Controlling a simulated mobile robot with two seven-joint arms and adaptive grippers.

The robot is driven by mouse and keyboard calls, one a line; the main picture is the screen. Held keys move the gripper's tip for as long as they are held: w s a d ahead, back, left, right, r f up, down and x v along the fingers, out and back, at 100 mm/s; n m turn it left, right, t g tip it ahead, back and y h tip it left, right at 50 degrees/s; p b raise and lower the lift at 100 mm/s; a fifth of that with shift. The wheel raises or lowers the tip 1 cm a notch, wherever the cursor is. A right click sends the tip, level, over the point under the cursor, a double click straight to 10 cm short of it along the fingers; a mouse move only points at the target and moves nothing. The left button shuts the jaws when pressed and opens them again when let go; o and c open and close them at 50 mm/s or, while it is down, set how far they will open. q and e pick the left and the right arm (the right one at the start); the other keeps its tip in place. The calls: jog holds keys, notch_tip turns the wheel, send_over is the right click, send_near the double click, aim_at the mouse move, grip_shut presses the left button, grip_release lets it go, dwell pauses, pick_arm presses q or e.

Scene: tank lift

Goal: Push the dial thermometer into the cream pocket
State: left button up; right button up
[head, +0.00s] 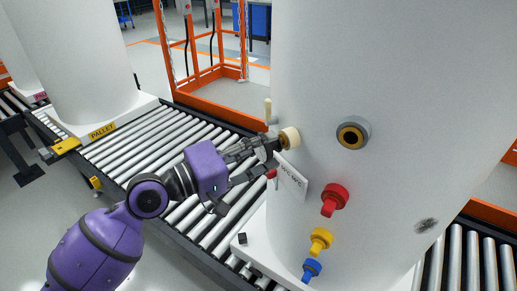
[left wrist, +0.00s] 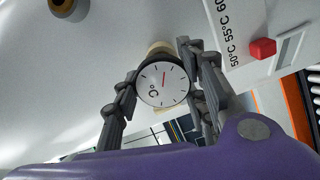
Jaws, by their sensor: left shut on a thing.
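The dial thermometer (left wrist: 162,84) has a round white face with a red needle and a dark rim. My left gripper (left wrist: 160,88) is shut on it, one finger on each side, with the dial facing the wrist camera. The cream pocket (head: 290,138) sticks out of the white tank's side, just beyond the fingertips of my left gripper (head: 270,147) in the head view. In the left wrist view a part of the cream pocket (left wrist: 159,47) shows behind the dial. The stem is hidden, so I cannot tell how far it is inside. My right gripper is not in view.
The white tank (head: 400,80) carries a brass-ringed port (head: 352,134), red (head: 334,199), yellow (head: 320,241) and blue fittings (head: 312,269). A temperature plate (head: 291,181) with a red marker (head: 271,173) lies close below my gripper. A roller conveyor (head: 150,150) runs behind my arm.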

pick_arm(q)
jog(key=shift+w+d, duration=0.25)
jog(key=shift+d, duration=0.2)
jog(key=o, duration=1.2)
jog(key=shift+s+a, duration=0.1)
jog(key=shift+a, duration=0.1)
jog(key=v, duration=1.1)
jog(key=shift+s+a, duration=0.2)
jog(key=shift+a, duration=0.05)
